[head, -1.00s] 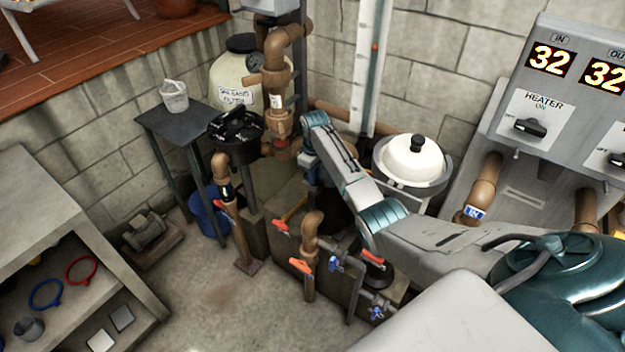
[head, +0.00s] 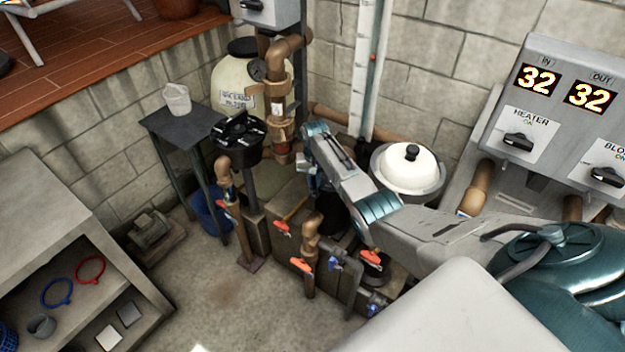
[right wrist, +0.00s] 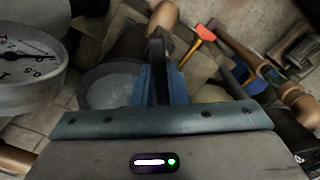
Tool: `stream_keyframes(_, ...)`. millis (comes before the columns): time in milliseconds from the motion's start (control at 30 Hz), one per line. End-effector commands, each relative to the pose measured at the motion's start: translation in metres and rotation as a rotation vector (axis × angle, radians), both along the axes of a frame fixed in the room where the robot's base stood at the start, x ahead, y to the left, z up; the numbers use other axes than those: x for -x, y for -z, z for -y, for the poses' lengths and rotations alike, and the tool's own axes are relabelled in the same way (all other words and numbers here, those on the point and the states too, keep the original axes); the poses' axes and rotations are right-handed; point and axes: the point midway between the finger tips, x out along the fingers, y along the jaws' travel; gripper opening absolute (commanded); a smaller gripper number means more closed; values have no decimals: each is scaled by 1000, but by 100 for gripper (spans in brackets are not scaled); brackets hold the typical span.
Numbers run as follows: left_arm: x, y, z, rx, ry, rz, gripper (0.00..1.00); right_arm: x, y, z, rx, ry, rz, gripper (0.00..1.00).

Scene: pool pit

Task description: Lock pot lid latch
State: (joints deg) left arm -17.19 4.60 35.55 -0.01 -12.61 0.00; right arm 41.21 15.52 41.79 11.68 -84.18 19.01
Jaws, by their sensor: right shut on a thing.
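In the right wrist view my right gripper (right wrist: 163,88) is shut on an upright black piece (right wrist: 157,62), which looks like a latch or handle. Behind it is a round, greyish translucent lid (right wrist: 108,92), partly hidden by the gripper. In the head view my right gripper (head: 314,188) points down over the pipework, beside a dark round pot (head: 335,218) that my wrist mostly covers. I cannot tell from here how the black piece sits on the lid. My left gripper is not in view.
A pressure gauge (right wrist: 28,68) is close on the left in the wrist view. Orange-handled valves (head: 302,265) stand in front of the pot. A white domed lid (head: 411,168) with a black knob covers a vessel behind my arm. The heater panel (head: 560,110) is at right.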

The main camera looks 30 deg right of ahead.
Motion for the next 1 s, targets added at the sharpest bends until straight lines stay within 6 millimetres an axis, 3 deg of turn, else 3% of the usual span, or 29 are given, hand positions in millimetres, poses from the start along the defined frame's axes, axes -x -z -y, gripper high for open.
stream_keyframes(200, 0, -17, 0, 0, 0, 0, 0, 0, -3, -1, -1, 293, -2, 0)
stream_keyframes(500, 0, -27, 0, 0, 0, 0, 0, 0, 0, 0, 0, 649, -2, 0)
stream_keyframes(800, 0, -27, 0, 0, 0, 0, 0, 0, 1, 0, 1, 695, -1, 0)
stream_keyframes(833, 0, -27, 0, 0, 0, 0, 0, 0, 1, 0, 1, 695, -1, 20)
stream_keyframes(900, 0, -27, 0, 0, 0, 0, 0, 0, 1, 0, 0, 694, 0, 34)
stream_keyframes(933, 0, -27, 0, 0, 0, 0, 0, 0, 1, 0, 1, 694, -1, 40)
stream_keyframes(1000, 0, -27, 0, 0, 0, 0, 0, 0, 1, 0, 0, 694, 0, 40)
